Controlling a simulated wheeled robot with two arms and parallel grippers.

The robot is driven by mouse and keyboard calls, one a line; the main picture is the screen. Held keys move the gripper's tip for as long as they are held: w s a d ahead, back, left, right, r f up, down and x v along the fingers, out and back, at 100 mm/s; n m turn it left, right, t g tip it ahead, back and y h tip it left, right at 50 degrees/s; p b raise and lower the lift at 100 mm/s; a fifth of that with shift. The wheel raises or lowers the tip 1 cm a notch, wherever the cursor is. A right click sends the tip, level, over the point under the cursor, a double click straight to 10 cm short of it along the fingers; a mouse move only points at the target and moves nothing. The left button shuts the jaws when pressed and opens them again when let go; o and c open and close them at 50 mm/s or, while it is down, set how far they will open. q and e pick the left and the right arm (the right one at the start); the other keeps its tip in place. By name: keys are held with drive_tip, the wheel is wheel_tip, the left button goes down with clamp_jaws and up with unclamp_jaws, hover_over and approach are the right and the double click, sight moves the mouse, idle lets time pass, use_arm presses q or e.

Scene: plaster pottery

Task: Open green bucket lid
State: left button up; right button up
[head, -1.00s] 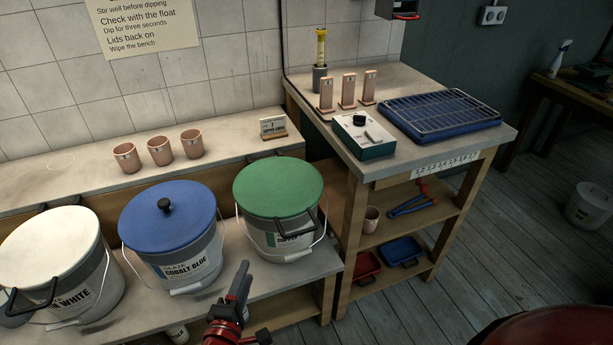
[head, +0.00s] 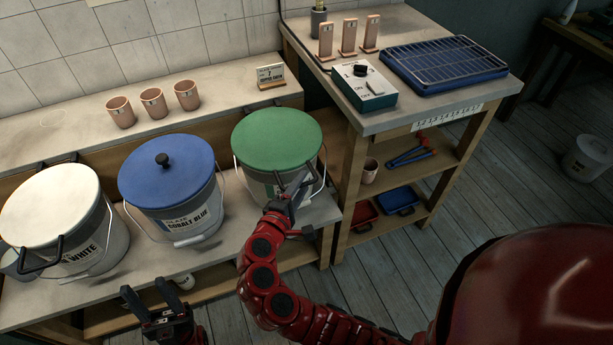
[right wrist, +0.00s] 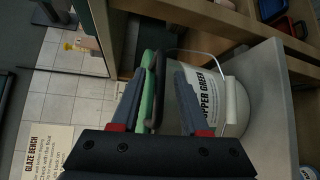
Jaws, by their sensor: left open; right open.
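The green lid (head: 277,137) lies flat and closed on the white copper green bucket (head: 251,180). A dark loop handle (head: 322,165) stands at the lid's right front edge. My right gripper (head: 300,187) is at the bucket's front right, by this handle. In the right wrist view its open fingers (right wrist: 160,104) show on either side of the green lid's edge (right wrist: 147,85) and the dark handle (right wrist: 156,92). Whether they touch either is unclear. My left gripper (head: 150,300) is open and empty, low in front of the bench.
A blue-lidded bucket (head: 168,172) and a white-lidded bucket (head: 50,205) stand to the left on the same shelf. Clay cups (head: 153,102) and a small sign (head: 270,75) are on the ledge behind. A higher bench (head: 400,118) with a timer box (head: 364,86) stands to the right.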

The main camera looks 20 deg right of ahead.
drive_tip(key=x, duration=0.3)
drive_tip(key=shift+w+d+f, duration=0.1)
drive_tip(key=shift+w+d, duration=0.1)
drive_tip(key=shift+w, duration=0.05)
drive_tip(key=c, duration=0.7)
drive_tip(key=shift+f, duration=0.1)
clamp_jaws()
